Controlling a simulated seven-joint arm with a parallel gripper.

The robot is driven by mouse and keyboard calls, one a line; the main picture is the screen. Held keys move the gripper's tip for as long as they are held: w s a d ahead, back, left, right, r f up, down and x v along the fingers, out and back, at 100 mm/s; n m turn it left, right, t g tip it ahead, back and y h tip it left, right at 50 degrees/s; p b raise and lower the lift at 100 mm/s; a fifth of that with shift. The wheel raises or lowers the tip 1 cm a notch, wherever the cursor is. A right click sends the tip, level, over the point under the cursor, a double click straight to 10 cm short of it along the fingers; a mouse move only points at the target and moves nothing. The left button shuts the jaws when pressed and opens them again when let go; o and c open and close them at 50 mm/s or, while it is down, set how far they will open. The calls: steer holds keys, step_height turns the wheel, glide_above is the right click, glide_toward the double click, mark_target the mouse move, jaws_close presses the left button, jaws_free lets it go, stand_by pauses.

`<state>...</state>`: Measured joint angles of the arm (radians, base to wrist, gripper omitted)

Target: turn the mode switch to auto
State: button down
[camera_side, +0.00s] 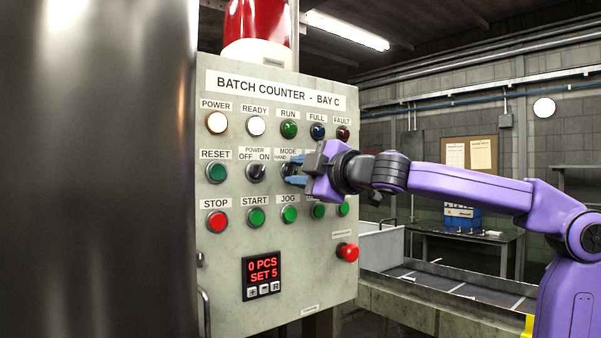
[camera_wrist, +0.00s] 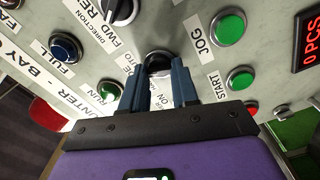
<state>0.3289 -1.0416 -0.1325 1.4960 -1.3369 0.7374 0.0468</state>
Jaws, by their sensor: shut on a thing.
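The mode switch (camera_side: 285,169) is a dark rotary knob in the second row of the panel, under a MODE label that my gripper partly covers. My gripper (camera_side: 295,170) reaches it from the right, with its blue fingertips at the knob. In the wrist view the mode switch (camera_wrist: 158,58) shows as a black round knob, and the two blue fingers of my gripper (camera_wrist: 161,82) are closed on it from both sides. The fingers hide most of the knob, so I cannot tell which way its pointer faces.
The power switch (camera_side: 256,172) is close on the left. The green start (camera_side: 256,217) and jog (camera_side: 289,214) buttons are just below. The direction switch (camera_wrist: 122,8) is on the other side. A red mushroom button (camera_side: 347,252) sticks out lower right. The counter display (camera_side: 263,271) reads 0 PCS, SET 5.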

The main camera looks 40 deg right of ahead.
steer(key=shift+m, duration=0.8)
steer(key=c, duration=0.8)
jaws_free()
steer(key=shift+c, duration=0.2)
steer(key=s, duration=1.7)
steer(key=shift+s, duration=0.2)
